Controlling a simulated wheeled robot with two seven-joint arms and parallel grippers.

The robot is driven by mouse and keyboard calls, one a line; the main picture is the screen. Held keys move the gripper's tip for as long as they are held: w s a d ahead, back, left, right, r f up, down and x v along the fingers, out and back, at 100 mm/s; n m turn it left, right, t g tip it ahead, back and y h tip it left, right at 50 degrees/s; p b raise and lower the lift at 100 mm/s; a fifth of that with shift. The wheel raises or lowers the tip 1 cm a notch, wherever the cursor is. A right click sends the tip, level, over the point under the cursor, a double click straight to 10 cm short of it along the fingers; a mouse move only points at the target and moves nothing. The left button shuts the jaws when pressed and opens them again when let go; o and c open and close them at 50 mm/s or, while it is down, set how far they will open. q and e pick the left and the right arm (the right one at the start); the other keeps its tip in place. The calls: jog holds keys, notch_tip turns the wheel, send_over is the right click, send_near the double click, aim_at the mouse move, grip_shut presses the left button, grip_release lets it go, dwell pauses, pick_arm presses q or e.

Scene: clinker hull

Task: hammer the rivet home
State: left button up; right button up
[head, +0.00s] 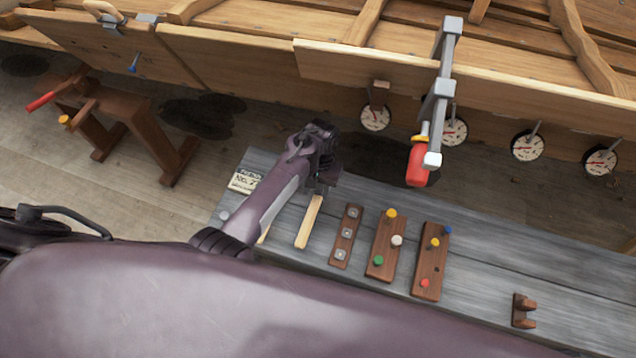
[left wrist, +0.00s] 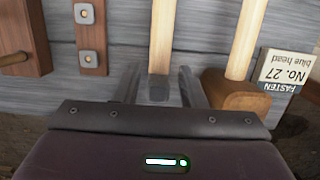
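My left gripper (head: 325,182) is over the left end of the grey bench, pointing down. In the left wrist view its fingers (left wrist: 158,92) stand apart, open, on either side of a dark hammer head (left wrist: 158,88). Gaps show on both sides of the head. The hammer's pale handle (head: 309,222) lies on the bench. A wooden mallet (left wrist: 236,92) lies beside it. A card (left wrist: 287,69) reads "FASTEN No. 27 blue head". A blue-headed rivet (head: 134,62) sticks out of the hull plank at upper left. My right gripper is not in view.
The bench (head: 540,275) holds a washer strip (head: 346,236), two peg boards (head: 386,248) (head: 431,262) and a small wooden holder (head: 523,311). A red-handled clamp (head: 418,165) and several dials (head: 376,117) hang from the hull. A brown trestle (head: 140,117) stands left.

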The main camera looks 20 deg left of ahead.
aim_at(315, 201)
pick_arm(q)
notch_tip(315, 201, down, 3)
jog(key=shift+s+r+b, duration=0.1)
jog(key=shift+s+b, duration=0.05)
jog(key=shift+b, duration=0.75)
jog(key=shift+s+f+b, duration=0.25)
jog(key=shift+f+b, duration=0.1)
jog(key=shift+f, duration=0.7)
jog(key=shift+s+f, duration=0.1)
jog(key=shift+f, duration=0.4)
jog(key=c, duration=0.6)
grip_shut()
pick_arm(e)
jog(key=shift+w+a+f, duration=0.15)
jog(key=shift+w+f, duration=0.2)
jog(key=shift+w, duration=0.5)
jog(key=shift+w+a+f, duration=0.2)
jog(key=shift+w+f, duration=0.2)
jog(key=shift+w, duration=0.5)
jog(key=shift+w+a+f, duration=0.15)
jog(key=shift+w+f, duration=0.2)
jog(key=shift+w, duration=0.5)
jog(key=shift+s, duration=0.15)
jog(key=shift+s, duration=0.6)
